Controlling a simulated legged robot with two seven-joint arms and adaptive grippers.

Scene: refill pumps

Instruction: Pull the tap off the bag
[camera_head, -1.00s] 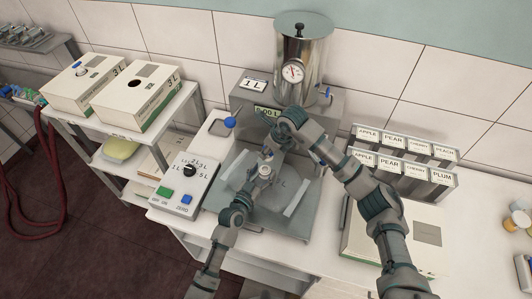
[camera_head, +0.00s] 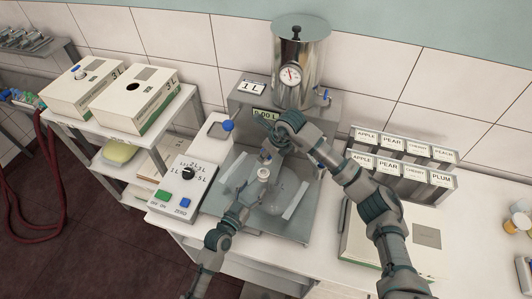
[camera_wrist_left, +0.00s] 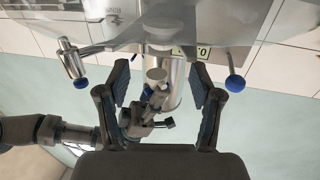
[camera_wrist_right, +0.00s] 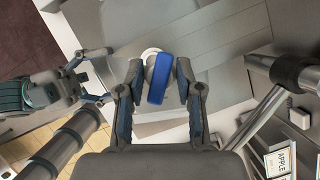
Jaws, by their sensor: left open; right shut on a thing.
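The clear bag (camera_head: 285,190) lies on the filler's metal plate, with its pale neck (camera_head: 263,173) standing up. My right gripper (camera_wrist_right: 160,82) is shut on the tap, whose blue handle (camera_wrist_right: 160,78) shows between its fingers. The tap (camera_head: 265,157) is just above the neck in the head view; I cannot tell whether they touch. A white round part (camera_wrist_right: 150,52) is partly hidden behind the tap. My left gripper (camera_head: 250,192) is open, beside the neck on its near left. In the left wrist view, the neck (camera_wrist_left: 157,74) lies between the open fingers, apart from them.
The steel tank (camera_head: 300,65) with a gauge stands behind the plate. A control box (camera_head: 183,187) is left of it, a blue-knobbed lever (camera_head: 228,125) behind that box. Labelled fruit holders (camera_head: 400,170) and a carton (camera_head: 410,240) are on the right. Cartons (camera_head: 135,100) stand on the left shelf.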

